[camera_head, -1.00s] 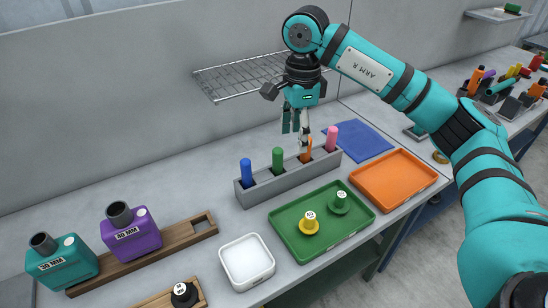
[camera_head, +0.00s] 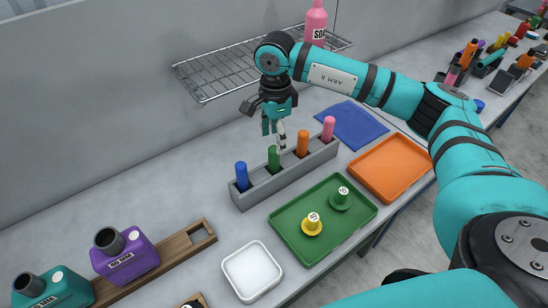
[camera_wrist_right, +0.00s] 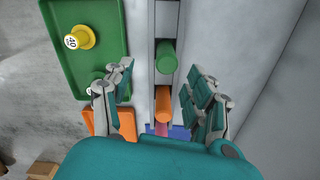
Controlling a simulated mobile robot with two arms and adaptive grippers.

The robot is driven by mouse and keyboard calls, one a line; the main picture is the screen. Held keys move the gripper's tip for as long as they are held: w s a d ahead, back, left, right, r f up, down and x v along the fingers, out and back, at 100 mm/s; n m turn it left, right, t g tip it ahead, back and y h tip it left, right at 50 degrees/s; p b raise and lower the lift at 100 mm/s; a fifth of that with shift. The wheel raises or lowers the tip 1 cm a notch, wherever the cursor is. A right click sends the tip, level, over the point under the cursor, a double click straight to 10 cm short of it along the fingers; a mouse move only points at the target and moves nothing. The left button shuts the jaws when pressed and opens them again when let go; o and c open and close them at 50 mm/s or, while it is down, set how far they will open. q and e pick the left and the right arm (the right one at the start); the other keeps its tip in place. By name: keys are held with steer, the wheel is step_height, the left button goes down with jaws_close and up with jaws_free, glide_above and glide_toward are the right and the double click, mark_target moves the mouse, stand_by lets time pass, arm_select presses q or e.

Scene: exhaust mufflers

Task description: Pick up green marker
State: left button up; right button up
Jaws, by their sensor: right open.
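The green marker (camera_head: 273,157) stands upright in a grey holder (camera_head: 262,187), between a blue marker (camera_head: 241,175) and an orange marker (camera_head: 302,142). A pink marker (camera_head: 328,128) stands at the holder's far end. My right gripper (camera_head: 274,134) is open and empty above the holder, close over the green marker in the head view. In the right wrist view the green marker (camera_wrist_right: 166,58) lies ahead of the open fingers, and the orange marker (camera_wrist_right: 162,100) shows between them. My left gripper is not in view.
A green tray (camera_head: 290,243) with a yellow and a green piece lies in front of the holder. An orange tray (camera_head: 392,168), blue mat (camera_head: 352,125) and white dish (camera_head: 252,270) are nearby. A wire shelf (camera_head: 215,82) hangs behind my right gripper.

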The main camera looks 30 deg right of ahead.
mark_target(274, 148)
step_height(274, 148, down, 4)
steer(key=shift+w+r+p, duration=0.15)
steer(key=shift+r+p, duration=0.1)
steer(key=shift+p, duration=0.25)
steer(key=f, duration=0.1)
steer(key=f+p, duration=0.1)
steer(key=f, duration=0.1)
steer(key=f+p, duration=0.1)
steer(key=shift+w+f, duration=0.2)
steer(key=shift+w, duration=0.15)
steer(key=shift+f, duration=0.35)
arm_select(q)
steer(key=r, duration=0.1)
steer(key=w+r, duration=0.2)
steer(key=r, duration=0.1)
arm_select(e)
steer(key=shift+r, duration=0.1)
steer(key=c, duration=1.1)
